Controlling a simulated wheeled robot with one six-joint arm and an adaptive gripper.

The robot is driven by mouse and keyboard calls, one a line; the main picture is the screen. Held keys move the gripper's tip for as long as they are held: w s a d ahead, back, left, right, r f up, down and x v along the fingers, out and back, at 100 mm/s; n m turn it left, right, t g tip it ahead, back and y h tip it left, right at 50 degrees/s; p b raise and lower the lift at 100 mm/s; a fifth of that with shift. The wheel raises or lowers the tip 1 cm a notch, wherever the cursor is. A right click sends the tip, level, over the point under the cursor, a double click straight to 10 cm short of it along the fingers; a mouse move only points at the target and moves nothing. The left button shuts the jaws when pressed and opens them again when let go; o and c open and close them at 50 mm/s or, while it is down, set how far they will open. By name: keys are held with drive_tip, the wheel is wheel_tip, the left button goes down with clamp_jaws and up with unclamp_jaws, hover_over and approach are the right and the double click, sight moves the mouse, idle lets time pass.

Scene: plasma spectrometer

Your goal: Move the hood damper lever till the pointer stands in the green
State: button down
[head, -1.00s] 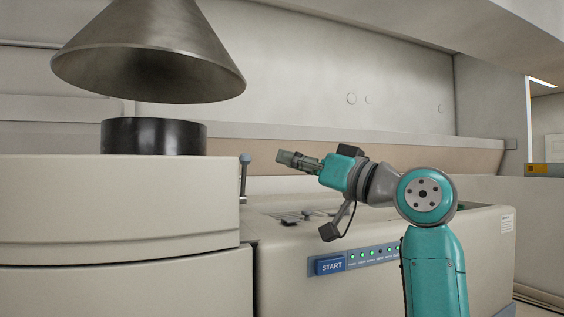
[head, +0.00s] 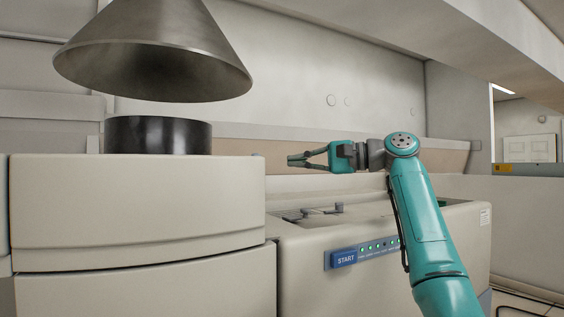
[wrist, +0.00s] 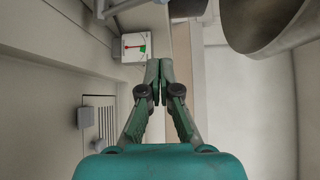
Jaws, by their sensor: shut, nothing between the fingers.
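A small white gauge (wrist: 133,47) shows in the wrist view, with a green patch and a red pointer. I cannot tell whether the pointer stands in the green. A grey bar (wrist: 112,8) at the top edge, left of centre, may be the damper lever, but it is cut off. In the head view no lever is clearly seen. My gripper (head: 291,160) is shut and empty, above the right-hand machine and right of the cream cabinet. In the wrist view its fingertips (wrist: 158,68) appear to the right of the gauge, apart from it.
The metal cone hood (head: 150,55) hangs above a black cylinder (head: 158,135) on the cream cabinet (head: 140,215). The lower machine has a blue START button (head: 344,258) and small grey knobs on top. A wall ledge runs behind my gripper.

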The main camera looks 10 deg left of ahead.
drive_tip(key=s+a, duration=0.2)
drive_tip(key=a, duration=0.5)
drive_tip(key=shift+s+a, duration=0.15)
drive_tip(key=shift+s, duration=0.1)
idle(0.4)
drive_tip(key=shift+f, duration=0.15)
drive_tip(key=s, duration=0.1)
drive_tip(key=d+f+n+y, duration=0.1)
drive_tip(key=s+n+y, duration=0.1)
drive_tip(key=shift+s+d+f, duration=0.25)
drive_tip(key=shift+s+d, duration=0.1)
drive_tip(key=shift+d, duration=0.05)
idle(0.4)
drive_tip(key=s+d+f, duration=0.1)
drive_tip(key=s+d, duration=0.1)
drive_tip(key=d, duration=0.9)
drive_tip(key=shift+s+d+f, duration=0.15)
drive_tip(key=shift+d+f, duration=0.15)
drive_tip(key=shift+d, duration=0.1)
